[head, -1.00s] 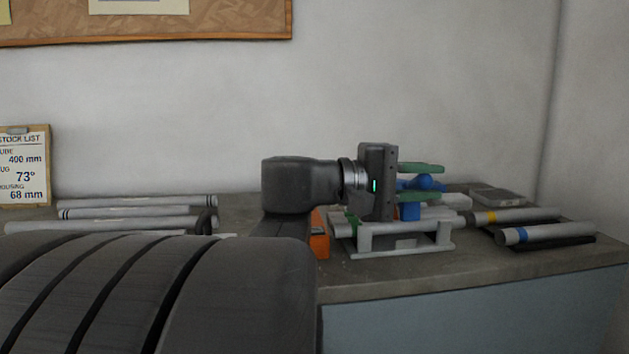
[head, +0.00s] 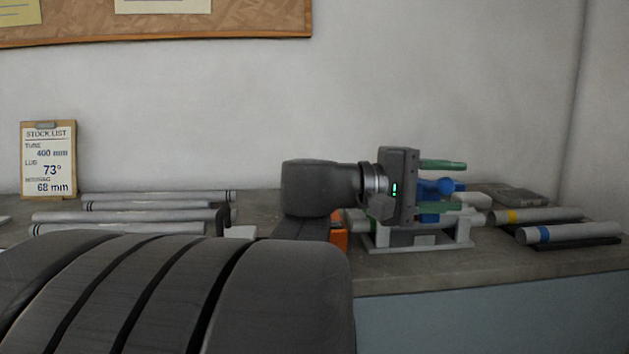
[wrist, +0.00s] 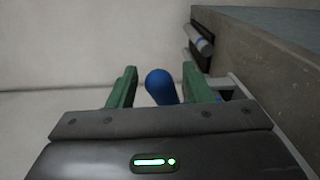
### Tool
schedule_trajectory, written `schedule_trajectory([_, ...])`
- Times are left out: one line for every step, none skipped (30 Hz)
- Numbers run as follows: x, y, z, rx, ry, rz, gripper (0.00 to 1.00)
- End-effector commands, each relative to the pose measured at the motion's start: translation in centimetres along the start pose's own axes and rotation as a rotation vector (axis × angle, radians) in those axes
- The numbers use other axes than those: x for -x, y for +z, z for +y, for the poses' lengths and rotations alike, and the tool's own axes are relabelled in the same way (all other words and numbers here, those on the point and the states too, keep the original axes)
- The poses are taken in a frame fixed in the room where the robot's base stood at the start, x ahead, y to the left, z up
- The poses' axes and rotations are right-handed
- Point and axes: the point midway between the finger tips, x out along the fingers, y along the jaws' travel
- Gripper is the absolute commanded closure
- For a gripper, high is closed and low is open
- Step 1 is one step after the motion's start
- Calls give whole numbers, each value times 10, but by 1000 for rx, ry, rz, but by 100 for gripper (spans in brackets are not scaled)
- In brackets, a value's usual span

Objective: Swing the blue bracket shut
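The blue bracket (head: 432,187) sits on the grey frame jig (head: 420,243) on the bench, partly hidden behind my gripper. My gripper (head: 452,186) points right, with one green finger above the bracket's blue part and one below it. In the wrist view the rounded blue end of the bracket (wrist: 160,84) lies between the two spread green fingers of my gripper (wrist: 155,88). Gaps show on both sides of the blue end, so the fingers are open around it and seem not to touch it.
An orange block (head: 339,238) stands left of the jig. Grey tubes with yellow (head: 535,215) and blue (head: 565,233) bands lie on the right. Several more tubes (head: 130,216) lie on the left. The bench's front edge (head: 490,277) runs close before the jig.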

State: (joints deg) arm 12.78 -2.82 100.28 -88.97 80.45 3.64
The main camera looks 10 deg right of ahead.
Motion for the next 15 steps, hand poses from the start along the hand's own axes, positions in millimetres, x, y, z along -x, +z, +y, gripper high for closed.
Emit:
schedule_trajectory([0,0,0,-1,0,0,55])
schedule_trajectory([0,0,1,-1,0,0,55])
schedule_trajectory([0,0,2,-1,0,0,55])
schedule_trajectory([0,0,4,-1,0,0,55])
schedule_trajectory([0,0,6,-2,1,0,55])
schedule_trajectory([0,1,11,-2,1,0,55])
schedule_trajectory([1,1,16,-3,1,0,55])
schedule_trajectory([1,1,21,-4,1,0,55])
schedule_trajectory([1,2,29,-4,1,0,55])
schedule_trajectory([2,2,35,-4,1,0,55])
schedule_trajectory([2,3,42,-5,2,0,55])
schedule_trajectory([2,3,50,-4,2,0,55])
schedule_trajectory([2,4,56,-4,2,0,55])
schedule_trajectory([3,4,62,-5,2,0,55])
schedule_trajectory([3,4,69,-3,1,0,55])
